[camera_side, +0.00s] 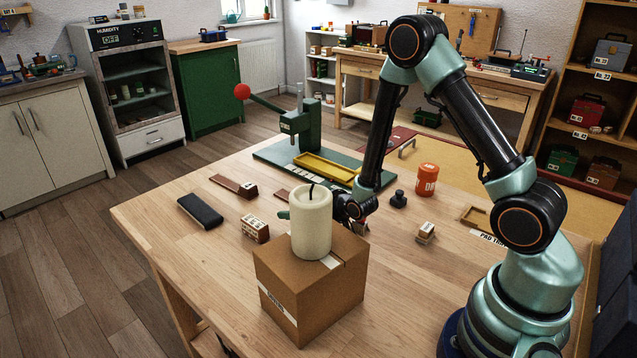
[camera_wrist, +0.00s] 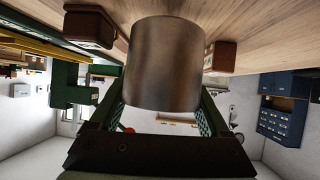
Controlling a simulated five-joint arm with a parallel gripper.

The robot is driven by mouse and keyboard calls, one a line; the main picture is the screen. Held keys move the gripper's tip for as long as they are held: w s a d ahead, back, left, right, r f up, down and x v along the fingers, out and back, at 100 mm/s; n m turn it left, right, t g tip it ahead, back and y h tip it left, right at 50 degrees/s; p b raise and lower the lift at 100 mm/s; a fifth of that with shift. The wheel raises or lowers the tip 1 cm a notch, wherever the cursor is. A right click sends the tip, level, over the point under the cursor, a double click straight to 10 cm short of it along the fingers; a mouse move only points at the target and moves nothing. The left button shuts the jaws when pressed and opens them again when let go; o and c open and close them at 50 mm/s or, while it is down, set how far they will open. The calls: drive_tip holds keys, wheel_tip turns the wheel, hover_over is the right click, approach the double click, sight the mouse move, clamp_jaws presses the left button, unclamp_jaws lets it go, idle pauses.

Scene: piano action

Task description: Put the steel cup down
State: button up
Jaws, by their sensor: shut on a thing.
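The steel cup (camera_wrist: 165,62), a brownish-grey metal cylinder, fills the middle of the wrist view. My gripper (camera_wrist: 163,104) is shut on it, with one green finger on each side. The wrist picture is turned over, with the wooden table at the top. Whether the cup touches the table I cannot tell. In the side view my gripper (camera_side: 348,207) is low over the table, behind a cream candle (camera_side: 312,225) on a cardboard box (camera_side: 311,287). These hide the cup and most of the fingers there.
Around it stand a wooden block (camera_side: 255,229), a black pad (camera_side: 200,210), a green press (camera_side: 302,125) with a yellow tray (camera_side: 327,167), a black weight (camera_side: 398,199), an orange tin (camera_side: 426,179) and a small block (camera_side: 426,233). The table's front left is clear.

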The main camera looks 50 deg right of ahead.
drive_tip(key=shift+f, duration=0.95)
drive_tip(key=shift+f, duration=0.25)
drive_tip(key=o, duration=1.2)
drive_tip(key=shift+o, duration=0.2)
drive_tip(key=shift+s+r, duration=0.35)
drive_tip(key=shift+s, duration=0.15)
drive_tip(key=shift+s+a+r, duration=0.1)
drive_tip(key=shift+s+r, duration=0.7)
wheel_tip(320, 180, up, 6)
drive_tip(key=shift+r, duration=0.15)
